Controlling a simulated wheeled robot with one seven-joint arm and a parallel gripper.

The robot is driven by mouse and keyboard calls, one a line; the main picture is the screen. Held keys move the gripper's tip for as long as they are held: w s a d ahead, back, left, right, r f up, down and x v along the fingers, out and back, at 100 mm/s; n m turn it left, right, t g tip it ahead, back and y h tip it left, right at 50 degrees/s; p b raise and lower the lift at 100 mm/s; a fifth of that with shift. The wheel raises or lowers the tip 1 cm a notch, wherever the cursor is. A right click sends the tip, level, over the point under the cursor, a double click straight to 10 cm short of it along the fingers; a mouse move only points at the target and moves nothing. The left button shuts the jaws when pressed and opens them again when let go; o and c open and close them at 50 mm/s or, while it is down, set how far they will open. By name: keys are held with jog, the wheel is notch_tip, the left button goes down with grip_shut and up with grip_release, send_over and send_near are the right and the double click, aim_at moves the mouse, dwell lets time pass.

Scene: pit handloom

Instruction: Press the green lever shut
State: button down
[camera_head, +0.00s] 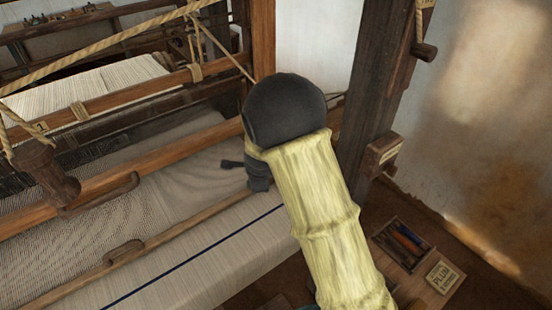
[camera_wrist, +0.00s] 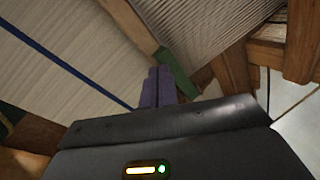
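A green bar (camera_wrist: 178,75), which looks like the green lever, lies just beyond and to the right of my fingertips in the wrist view. It slants beside a brown wooden beam. My gripper (camera_wrist: 157,75) has its two grey-purple fingers side by side with no gap I can see, and nothing shows between them. I cannot tell whether the fingers touch the green bar. In the head view my gripper (camera_head: 257,178) is partly hidden by my arm, above the cloth near the loom's right side. The green bar does not show there.
Pale cloth with a blue stripe (camera_head: 195,255) spans the loom's front. A dark wooden post (camera_head: 372,90) stands at right. An open tool box (camera_head: 402,243) and a small sign (camera_head: 442,277) lie low at right. Another green piece (camera_wrist: 10,114) shows at the wrist view's left edge.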

jog(key=shift+f, duration=0.1)
dwell(0.3)
jog(key=shift+w+d, duration=0.4)
jog(key=shift+d, duration=0.4)
jog(key=shift+w+r+p, duration=0.1)
jog(key=shift+r+p, duration=0.2)
jog(key=shift+r, duration=0.3)
jog(key=s+a+r+p, duration=0.1)
jog(key=s+a+r, duration=0.1)
jog(key=s+r, duration=0.6)
jog(key=shift+s+a, duration=0.35)
jog(key=shift+s, duration=0.35)
jog(key=shift+w, duration=0.1)
